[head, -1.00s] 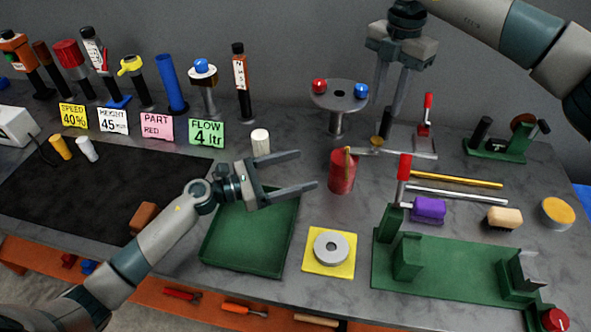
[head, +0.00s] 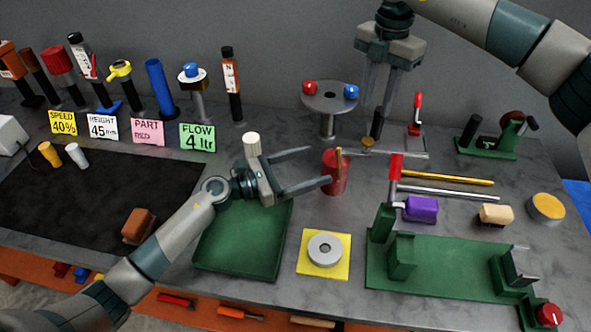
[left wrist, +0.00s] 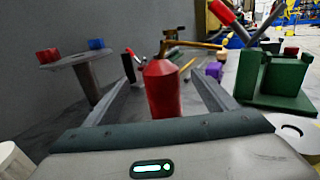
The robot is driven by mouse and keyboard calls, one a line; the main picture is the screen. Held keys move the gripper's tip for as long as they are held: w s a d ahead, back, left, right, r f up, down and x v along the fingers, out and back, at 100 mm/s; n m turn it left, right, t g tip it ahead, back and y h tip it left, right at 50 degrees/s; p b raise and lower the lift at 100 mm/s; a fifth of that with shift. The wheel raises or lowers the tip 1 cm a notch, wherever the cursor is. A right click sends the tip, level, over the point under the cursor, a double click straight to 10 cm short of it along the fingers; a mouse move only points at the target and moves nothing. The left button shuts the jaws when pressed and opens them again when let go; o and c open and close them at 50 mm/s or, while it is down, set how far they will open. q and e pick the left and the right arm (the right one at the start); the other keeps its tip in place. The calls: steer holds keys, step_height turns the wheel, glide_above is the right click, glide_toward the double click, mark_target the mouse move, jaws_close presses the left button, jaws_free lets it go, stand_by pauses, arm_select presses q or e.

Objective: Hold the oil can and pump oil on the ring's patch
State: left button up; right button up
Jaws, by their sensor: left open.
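The oil can (head: 335,175) is red with a brass-coloured spout and stands upright on the grey bench. My left gripper (head: 320,167) is open, with its fingertips at the can's left side. In the left wrist view the can (left wrist: 163,92) shows between the two spread fingers (left wrist: 160,78); I cannot tell whether either touches it. The grey ring (head: 325,249) lies flat on a yellow square (head: 309,265) in front of the can; no separate patch can be made out on it. My right gripper (head: 372,108) hangs at the back, fingers apart and empty.
A green tray (head: 238,262) lies under my left forearm. A green fixture (head: 440,268) with a red-handled clamp (head: 395,170) stands to the right of the ring.

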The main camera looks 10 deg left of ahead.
mark_target(349, 155)
arm_select(q)
steer(key=x, duration=1.1)
steer(key=shift+w+d, duration=0.15)
steer(key=shift+d, duration=0.1)
steer(key=c, duration=1.4)
steer(key=shift+c, duration=0.7)
arm_select(e)
jaws_close()
steer(key=shift+f, duration=0.1)
